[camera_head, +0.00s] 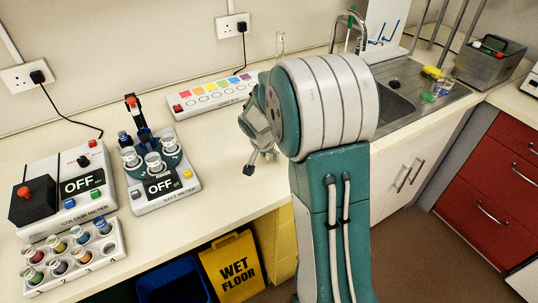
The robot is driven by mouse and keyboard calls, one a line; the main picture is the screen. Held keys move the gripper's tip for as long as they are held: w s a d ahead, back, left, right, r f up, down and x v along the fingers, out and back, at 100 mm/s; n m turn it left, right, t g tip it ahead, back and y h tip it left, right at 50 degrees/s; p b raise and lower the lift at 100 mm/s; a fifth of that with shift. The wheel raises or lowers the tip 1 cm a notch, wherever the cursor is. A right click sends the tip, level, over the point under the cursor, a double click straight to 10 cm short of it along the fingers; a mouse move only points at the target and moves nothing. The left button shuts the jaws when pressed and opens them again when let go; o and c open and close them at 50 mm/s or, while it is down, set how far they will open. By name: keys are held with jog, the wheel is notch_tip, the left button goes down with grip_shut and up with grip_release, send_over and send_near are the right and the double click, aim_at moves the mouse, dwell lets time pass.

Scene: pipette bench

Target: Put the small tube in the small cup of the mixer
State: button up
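My gripper (252,150) hangs above the bench in the middle, at the end of my teal and white arm. Its dark-tipped fingers point down, and the arm hides part of it, so I cannot tell if it is open or holds anything. Several small tubes (80,235) with coloured contents stand in a white rack at the lower left. A thin clear tube-like piece (280,43) rises behind my arm near the wall; its lower part is hidden. I see nothing labelled as a mixer. A white device (165,195) with an OFF display carries several clear cups (153,162).
The colour meter (65,190) stands at the left. A white strip with coloured squares (210,97) lies along the wall. The sink (395,105) is at the right behind my arm. A yellow wet floor sign (232,267) stands below the bench edge. Bench between the device and my gripper is clear.

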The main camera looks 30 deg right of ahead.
jog(key=shift+a, duration=0.2)
jog(key=c, duration=0.4)
jog(key=shift+a, duration=0.2)
grip_shut()
jog(key=shift+d, duration=0.15)
jog(key=shift+r, duration=0.15)
jog(key=shift+d+r, duration=0.1)
jog(key=shift+r, duration=0.25)
notch_tip(320, 180, up, 2)
jog(key=shift+r, duration=0.2)
jog(key=s+r, duration=0.9)
jog(key=s, duration=0.5)
jog(key=shift+r, duration=0.35)
